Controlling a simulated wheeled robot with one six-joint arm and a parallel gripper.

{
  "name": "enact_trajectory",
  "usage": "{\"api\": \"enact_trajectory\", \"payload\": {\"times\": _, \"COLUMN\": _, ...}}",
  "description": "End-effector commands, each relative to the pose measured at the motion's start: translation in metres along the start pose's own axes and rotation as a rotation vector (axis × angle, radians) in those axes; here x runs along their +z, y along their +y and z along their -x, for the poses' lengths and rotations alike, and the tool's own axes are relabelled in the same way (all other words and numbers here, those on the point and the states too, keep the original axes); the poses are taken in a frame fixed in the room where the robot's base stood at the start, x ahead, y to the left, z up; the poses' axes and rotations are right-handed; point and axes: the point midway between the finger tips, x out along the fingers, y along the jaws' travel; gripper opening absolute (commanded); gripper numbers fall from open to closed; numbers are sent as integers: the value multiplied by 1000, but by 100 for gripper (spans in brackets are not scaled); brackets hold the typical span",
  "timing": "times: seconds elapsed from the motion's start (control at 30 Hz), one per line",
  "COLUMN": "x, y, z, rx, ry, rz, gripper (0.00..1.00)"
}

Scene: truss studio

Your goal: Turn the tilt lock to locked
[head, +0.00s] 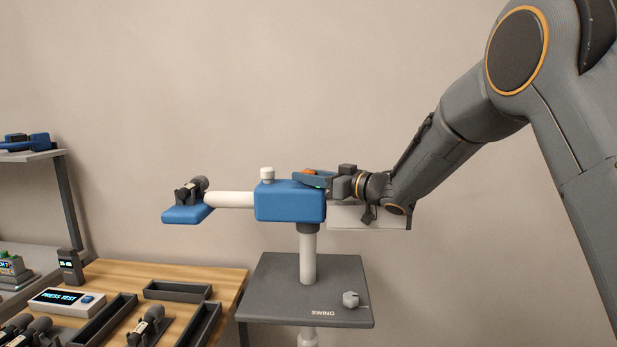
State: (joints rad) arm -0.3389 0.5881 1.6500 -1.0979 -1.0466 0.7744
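A blue block (289,203) sits on top of a white post (308,260). A small white knob (267,174) stands upright on the block's top left; no label shows on it, so I cannot tell whether it is the tilt lock or how it is set. My gripper (308,178) reaches in from the right, at the block's upper right edge. Its fingers are small and partly overlap the block, so I cannot tell whether they touch it or hold anything. A pale panel (350,216) shows behind my wrist, partly hidden.
A white arm (231,200) runs left from the block to a blue platform (184,214) carrying a dark device. Below is a grey stand marked SWING (270,285) with a grey knob (351,299). A wooden table (225,280) with trays is lower left.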

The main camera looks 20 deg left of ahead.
Motion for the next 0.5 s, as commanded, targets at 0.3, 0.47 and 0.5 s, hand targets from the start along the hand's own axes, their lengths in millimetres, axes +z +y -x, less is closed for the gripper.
{"api": "enact_trajectory", "payload": {"times": 0.3, "x": 0, "y": -1, "z": 0, "rx": 32, "ry": 0, "rz": 0, "gripper": 8}}
{"api": "enact_trajectory", "payload": {"times": 0.47, "x": 0, "y": -2, "z": 0, "rx": 105, "ry": 1, "rz": -1, "gripper": 8}}
{"api": "enact_trajectory", "payload": {"times": 0.5, "x": 0, "y": -2, "z": -1, "rx": 130, "ry": 1, "rz": 0, "gripper": 8}}
